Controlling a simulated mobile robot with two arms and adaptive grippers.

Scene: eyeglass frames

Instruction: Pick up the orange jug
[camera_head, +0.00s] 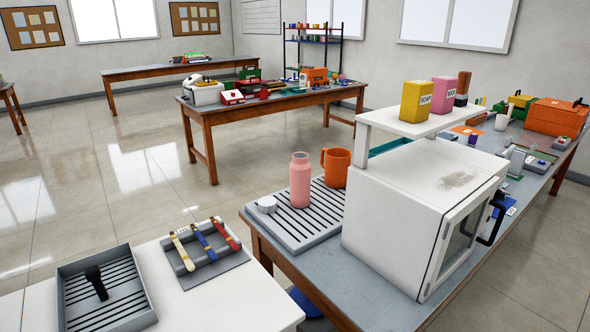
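The orange jug (337,168) stands upright on a grey slatted tray (303,239) on the long bench, with its handle on the left side. A pink bottle (300,181) stands just left of it and nearer to me. The white cabinet (390,222) is to the right and nearer, and the jug's lower right side is close to it in the picture. Neither of my grippers shows in this view.
A white shelf (400,124) with yellow and pink boxes rises right of the jug. A white table (215,298) in front holds a slotted tray (140,312) and a holder with coloured strips.

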